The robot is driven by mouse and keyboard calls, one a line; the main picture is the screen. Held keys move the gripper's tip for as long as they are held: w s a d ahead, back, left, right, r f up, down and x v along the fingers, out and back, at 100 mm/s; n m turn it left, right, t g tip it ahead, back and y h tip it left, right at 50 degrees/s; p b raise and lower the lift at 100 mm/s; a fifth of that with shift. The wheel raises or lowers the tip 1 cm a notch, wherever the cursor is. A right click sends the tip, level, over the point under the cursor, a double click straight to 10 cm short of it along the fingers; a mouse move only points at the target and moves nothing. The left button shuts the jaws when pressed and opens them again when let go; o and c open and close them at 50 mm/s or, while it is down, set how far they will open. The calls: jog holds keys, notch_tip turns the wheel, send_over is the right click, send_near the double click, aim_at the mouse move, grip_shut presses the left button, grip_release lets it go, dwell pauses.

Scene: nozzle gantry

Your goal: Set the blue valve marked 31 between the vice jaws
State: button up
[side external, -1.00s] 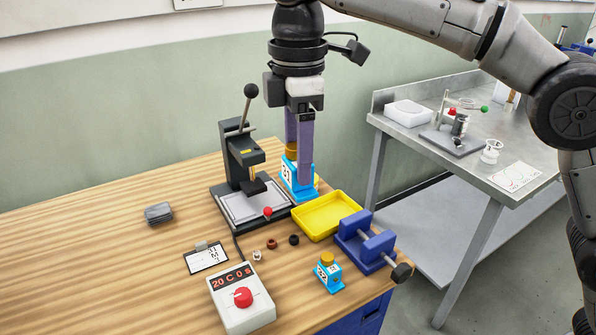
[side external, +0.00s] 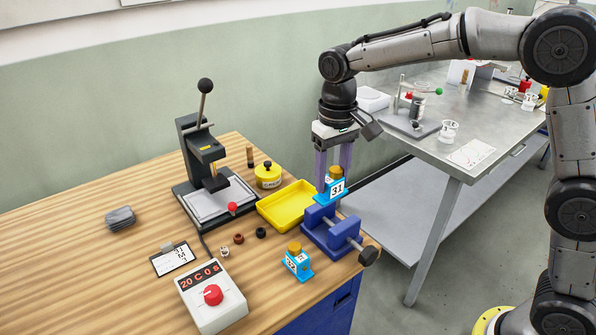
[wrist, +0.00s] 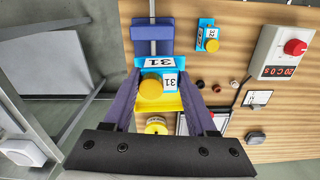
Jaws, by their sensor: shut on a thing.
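The blue valve marked 31 (side external: 331,189) is upright with a yellow-brown knob on top. My gripper (side external: 333,176) is shut on it. It shows between the fingers in the wrist view (wrist: 160,66), over the tray-side end of the vice. The blue vice (side external: 318,236) has a grey screw bar and a dark handle. In the side view the valve's bottom is at or just above the jaw tops; I cannot tell whether they touch. The jaw gap is partly hidden.
The yellow tray (side external: 276,218) lies beside the vice, with a yellow round container (side external: 268,178) behind it. A lever press (side external: 205,170) stands at left. A control box (side external: 212,305) and small rings are in front. The bench edge is close to the vice.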

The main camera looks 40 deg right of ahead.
jog(key=shift+w+d, duration=0.15)
jog(key=shift+d, duration=0.5)
jog(key=shift+f, duration=2.35)
jog(key=shift+f, duration=3.3)
jog(key=o, duration=1.4)
jog(key=shift+o, duration=0.2)
jog(key=shift+r, duration=3.5)
